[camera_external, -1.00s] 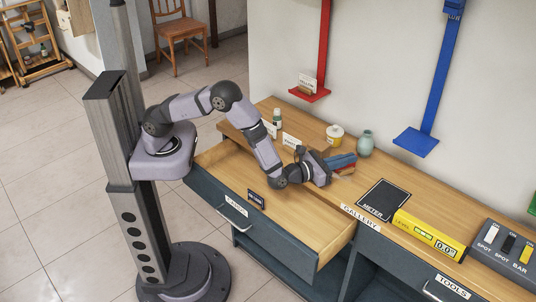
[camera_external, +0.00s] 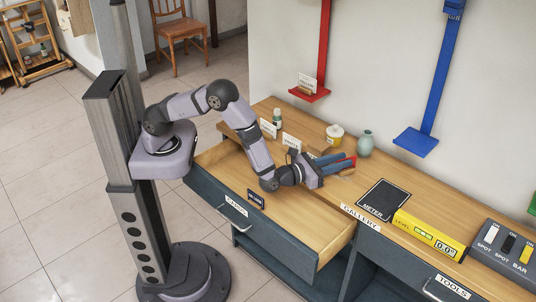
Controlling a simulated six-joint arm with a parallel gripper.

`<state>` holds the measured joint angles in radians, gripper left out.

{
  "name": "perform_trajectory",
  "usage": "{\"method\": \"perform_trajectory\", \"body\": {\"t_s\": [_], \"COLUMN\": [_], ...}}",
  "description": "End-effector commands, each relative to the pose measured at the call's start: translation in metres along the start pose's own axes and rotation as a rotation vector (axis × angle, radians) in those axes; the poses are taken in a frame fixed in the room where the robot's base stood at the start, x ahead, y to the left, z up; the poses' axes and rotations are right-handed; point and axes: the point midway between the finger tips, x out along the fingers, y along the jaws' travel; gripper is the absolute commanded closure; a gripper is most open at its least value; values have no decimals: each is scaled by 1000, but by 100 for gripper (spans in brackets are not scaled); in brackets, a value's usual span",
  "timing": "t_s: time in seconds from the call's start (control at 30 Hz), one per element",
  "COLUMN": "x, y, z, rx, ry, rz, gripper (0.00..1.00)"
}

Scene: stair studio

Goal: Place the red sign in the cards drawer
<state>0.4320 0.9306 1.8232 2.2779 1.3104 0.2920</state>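The cards drawer (camera_external: 300,226) is pulled out at the front left of the desk. Its front bears a white label and a handle, and a small dark sign (camera_external: 256,198) stands inside near the front. My gripper (camera_external: 346,164) is low over the desk beyond the drawer, pointing right, with blue fingers. A small red piece (camera_external: 351,160) shows at the fingertips; I cannot tell whether it is the red sign or part of the gripper.
A dark meter mat (camera_external: 384,200), a yellow level (camera_external: 428,236) and a switch box (camera_external: 503,250) lie right. Much of the drawer floor is clear.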

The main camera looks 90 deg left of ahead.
Motion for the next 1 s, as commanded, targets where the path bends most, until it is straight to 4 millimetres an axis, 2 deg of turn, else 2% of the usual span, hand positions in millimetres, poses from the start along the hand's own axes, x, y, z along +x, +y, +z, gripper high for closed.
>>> {"method": "perform_trajectory", "body": {"t_s": [0.3, 0.5, 0.7, 0.77, 1.0], "x": [-59, -83, -92, -93, -92], "y": [-2, -1, 0, 0, 0], "z": [1, 0, 0, 0, 0], "rx": [1, 0, -1, -1, -1], "ry": [1, 1, -1, -1, 0], "rz": [-4, -2, 0, 0, 0], "gripper": [77, 77, 77, 73, 73]}}
